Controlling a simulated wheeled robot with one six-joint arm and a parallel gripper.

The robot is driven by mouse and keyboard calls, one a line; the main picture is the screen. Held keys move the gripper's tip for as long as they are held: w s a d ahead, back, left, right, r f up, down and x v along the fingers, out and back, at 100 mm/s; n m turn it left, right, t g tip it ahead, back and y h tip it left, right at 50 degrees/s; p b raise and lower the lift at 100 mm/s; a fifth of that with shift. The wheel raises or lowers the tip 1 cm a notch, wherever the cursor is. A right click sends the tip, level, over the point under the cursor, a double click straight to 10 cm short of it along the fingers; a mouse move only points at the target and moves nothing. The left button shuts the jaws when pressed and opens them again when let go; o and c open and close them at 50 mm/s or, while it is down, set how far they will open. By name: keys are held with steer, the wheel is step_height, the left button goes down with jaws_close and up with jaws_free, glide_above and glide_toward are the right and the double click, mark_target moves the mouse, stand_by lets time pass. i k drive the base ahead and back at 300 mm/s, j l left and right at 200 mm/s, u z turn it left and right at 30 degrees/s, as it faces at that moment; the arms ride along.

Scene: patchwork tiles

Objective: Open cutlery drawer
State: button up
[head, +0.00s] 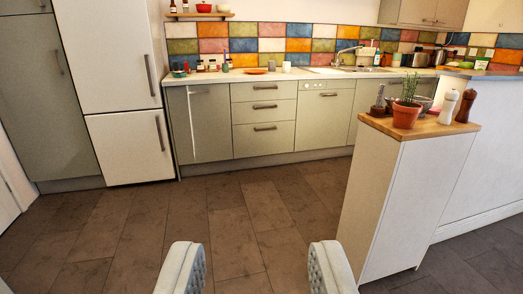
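A stack of three grey-green drawers with dark bar handles stands in the counter run across the room. The top drawer (264,91), the middle drawer (264,111) and the bottom drawer (264,138) are all closed. Which of them holds cutlery cannot be seen. My gripper (256,270) shows at the bottom edge as two pale padded fingers, wide apart with nothing between them. It is open and far from the drawers, with floor between.
A white cabinet (395,200) with a wooden top stands at the right, bearing a potted plant (406,115) and two mills. A white fridge (118,90) stands at the left. The tiled floor (230,215) ahead is clear up to the drawers.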

mark_target(244, 92)
steer(key=i, duration=3.45)
steer(key=i+u, duration=0.2)
steer(key=i, duration=0.35)
steer(key=i+l+u, duration=0.2)
steer(key=i, duration=0.35)
